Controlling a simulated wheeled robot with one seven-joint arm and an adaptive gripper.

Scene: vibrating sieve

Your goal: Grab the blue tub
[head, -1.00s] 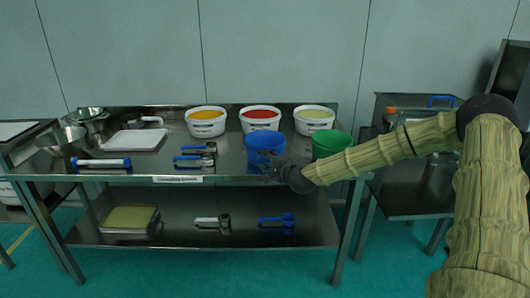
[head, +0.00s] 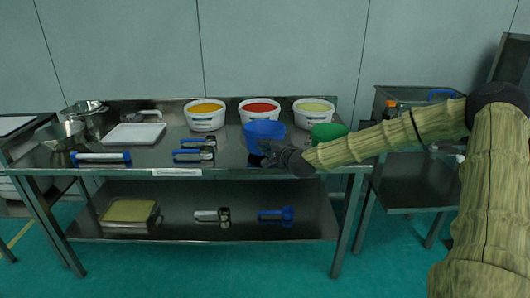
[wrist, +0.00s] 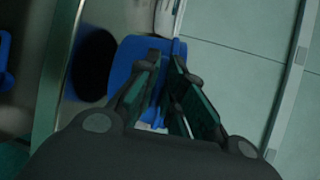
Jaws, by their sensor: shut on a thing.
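The blue tub (head: 262,130) is upright at the front right of the steel table (head: 220,162), left of the green tub (head: 326,131). My gripper (head: 266,152) reaches in from the right, against the tub's near side. In the wrist view the blue tub (wrist: 128,62) lies ahead of and between the fingers of my gripper (wrist: 166,66), which are shut on its wall. My gripper and arm hide the tub's lower part and part of the green tub. I cannot tell whether the tub is clear of the tabletop.
White tubs with orange (head: 206,120), red (head: 259,118) and pale green (head: 314,118) contents stand close behind. Blue-handled tools (head: 194,154) lie to the left, beside a white tray (head: 136,134). A second steel table (head: 416,182) stands right, beneath my arm.

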